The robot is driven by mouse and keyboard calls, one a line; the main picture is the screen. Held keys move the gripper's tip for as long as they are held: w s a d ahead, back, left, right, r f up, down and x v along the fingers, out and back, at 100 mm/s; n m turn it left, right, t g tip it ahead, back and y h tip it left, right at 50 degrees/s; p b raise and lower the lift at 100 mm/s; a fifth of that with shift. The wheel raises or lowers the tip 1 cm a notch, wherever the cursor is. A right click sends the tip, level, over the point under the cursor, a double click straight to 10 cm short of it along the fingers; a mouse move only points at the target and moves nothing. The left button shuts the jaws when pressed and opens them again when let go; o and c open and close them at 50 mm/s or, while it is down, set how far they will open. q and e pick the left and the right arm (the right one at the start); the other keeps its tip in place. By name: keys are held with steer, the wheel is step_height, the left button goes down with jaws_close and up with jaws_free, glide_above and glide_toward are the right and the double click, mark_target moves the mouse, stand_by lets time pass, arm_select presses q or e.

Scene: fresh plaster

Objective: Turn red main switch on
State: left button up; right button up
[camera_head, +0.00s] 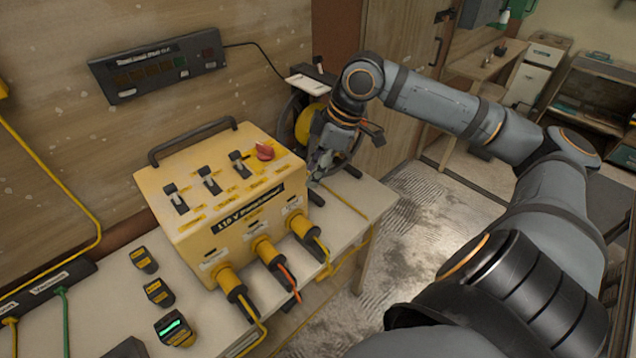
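The red main switch (264,152) is a small red rotary knob on the top right of the yellow 110 V power box (222,214). Its exact position, on or off, is too small to tell. Three black toggle switches (208,180) stand in a row to its left. My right gripper (318,172) points down just right of the box, apart from the red switch. Its fingers are small and partly lost against the dark things behind, so their opening is unclear. My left gripper is not in view.
The box stands on a pale bench (345,205) with a black handle (193,140) at its back. Plugs and cables hang from its front. Several small black and yellow devices (158,292) lie at left front. A dark panel (158,66) hangs on the wooden wall.

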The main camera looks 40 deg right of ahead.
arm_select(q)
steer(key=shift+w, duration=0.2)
arm_select(e)
steer(key=s+a+f+m, duration=0.2)
steer(key=f, duration=0.5)
steer(key=s+a+f+m+t+h, duration=0.1)
steer(key=a+f+m, duration=0.1)
steer(key=f, duration=0.5)
steer(key=s+a+f+m+h, duration=0.1)
steer(key=s+a+f, duration=0.1)
steer(key=f, duration=0.5)
steer(key=shift+s+a+f+m, duration=0.25)
steer(key=shift+s+a+m, duration=0.15)
steer(key=shift+a, duration=0.2)
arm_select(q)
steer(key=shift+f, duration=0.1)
